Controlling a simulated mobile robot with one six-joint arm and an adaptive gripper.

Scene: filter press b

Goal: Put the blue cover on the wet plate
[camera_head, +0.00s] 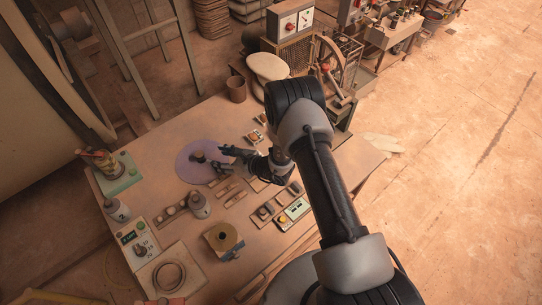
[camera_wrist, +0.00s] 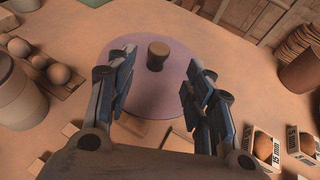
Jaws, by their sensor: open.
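A flat round lilac-blue disc with a dark knob, seemingly the blue cover (camera_head: 188,172), lies on the table. It also shows in the wrist view (camera_wrist: 160,92), its knob (camera_wrist: 157,56) standing upright. My gripper (camera_head: 226,161) is open and empty at the right side of the disc in the head view. In the wrist view my gripper (camera_wrist: 160,62) has its fingers spread, with the knob in line between them and seemingly just beyond the tips. I cannot tell which thing is the wet plate, or whether a plate lies under the disc.
A brown pot (camera_head: 237,90) stands at the table's back. Small wooden pieces lie near my gripper. Some table left of the pot is clear.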

